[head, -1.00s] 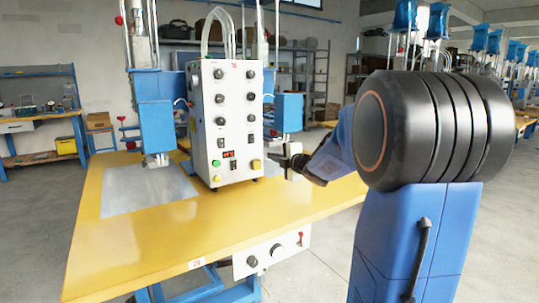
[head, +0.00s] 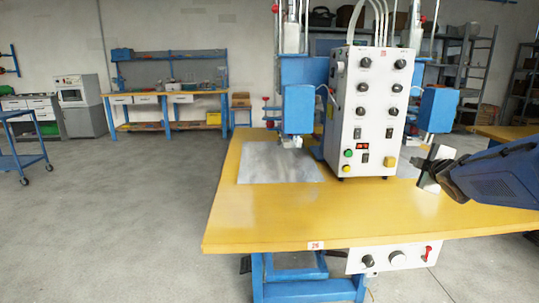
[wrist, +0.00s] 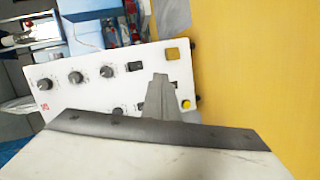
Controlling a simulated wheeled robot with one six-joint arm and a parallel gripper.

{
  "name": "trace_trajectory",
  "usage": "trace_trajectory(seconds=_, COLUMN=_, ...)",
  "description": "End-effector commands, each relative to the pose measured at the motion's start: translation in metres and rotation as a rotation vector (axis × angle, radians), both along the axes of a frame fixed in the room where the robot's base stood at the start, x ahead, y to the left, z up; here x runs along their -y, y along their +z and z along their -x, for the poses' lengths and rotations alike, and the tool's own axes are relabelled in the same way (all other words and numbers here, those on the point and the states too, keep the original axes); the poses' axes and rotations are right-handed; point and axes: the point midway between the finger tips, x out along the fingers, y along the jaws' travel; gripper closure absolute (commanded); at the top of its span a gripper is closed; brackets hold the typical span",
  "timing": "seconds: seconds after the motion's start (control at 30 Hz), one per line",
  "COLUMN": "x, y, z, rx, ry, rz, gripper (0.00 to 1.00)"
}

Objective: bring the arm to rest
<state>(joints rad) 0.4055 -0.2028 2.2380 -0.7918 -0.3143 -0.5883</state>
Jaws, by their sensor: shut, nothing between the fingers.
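My gripper (head: 424,167) is at the right of the head view, at the end of my blue arm. It is above the yellow table (head: 270,222), just right of the white control box (head: 352,125). In the wrist view my gripper's fingers (wrist: 160,82) are together with nothing between them. There they overlap the face of the control box (wrist: 60,68), near its yellow button (wrist: 186,103). I cannot tell the exact gap between fingers and box. Most of my arm is outside the head view.
A blue welding head (head: 298,110) stands left of the box, over a grey metal plate (head: 265,165). A second blue unit (head: 437,110) stands behind my gripper. A workbench (head: 165,100) and a blue cart (head: 22,145) stand farther left. The floor left of the table is clear.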

Motion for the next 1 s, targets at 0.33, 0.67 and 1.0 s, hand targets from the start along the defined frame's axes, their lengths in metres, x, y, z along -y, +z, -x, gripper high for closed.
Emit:
trace_trajectory(seconds=0.33, x=-0.056, y=-0.044, z=0.12, rx=-0.165, ry=-0.307, rz=-0.441, gripper=1.0)
trace_trajectory(seconds=0.67, x=-0.133, y=-0.119, z=0.262, rx=-0.423, ry=-0.55, rz=-0.852, gripper=1.0)
trace_trajectory(seconds=1.0, x=-0.192, y=-0.168, z=0.367, rx=-0.665, ry=-0.695, rz=-1.068, gripper=1.0)
